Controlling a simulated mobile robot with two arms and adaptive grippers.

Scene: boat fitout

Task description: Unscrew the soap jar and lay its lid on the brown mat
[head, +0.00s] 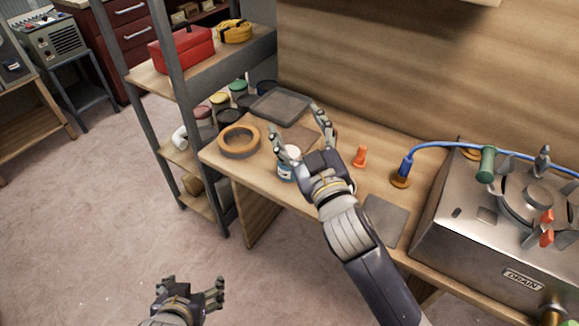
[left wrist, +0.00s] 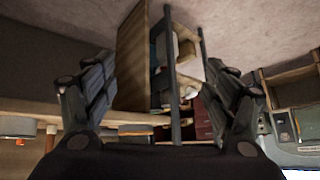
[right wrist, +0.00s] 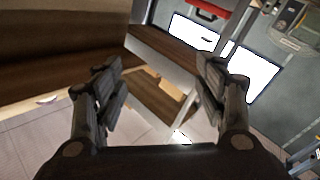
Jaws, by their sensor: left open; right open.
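The soap jar (head: 286,172) stands upright on the wooden workbench, with a pale lid (head: 290,152) on top and a blue-green label. My right gripper (head: 297,122) is open and empty over the bench. Its hand is just right of the jar in the picture and partly covers it; I cannot tell whether they touch. The brown mat (head: 300,136) lies flat behind the jar, partly hidden by the right gripper. My left gripper (head: 193,285) is open and empty, low in front of the bench over the floor. Neither wrist view clearly shows the jar.
A tan ring (head: 238,141) lies left of the jar, and a dark tray (head: 281,104) lies behind. An orange peg (head: 360,156) and a grey pad (head: 383,220) are to the right. A metal machine (head: 490,250) fills the bench's right end. A shelf rack (head: 170,85) stands left.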

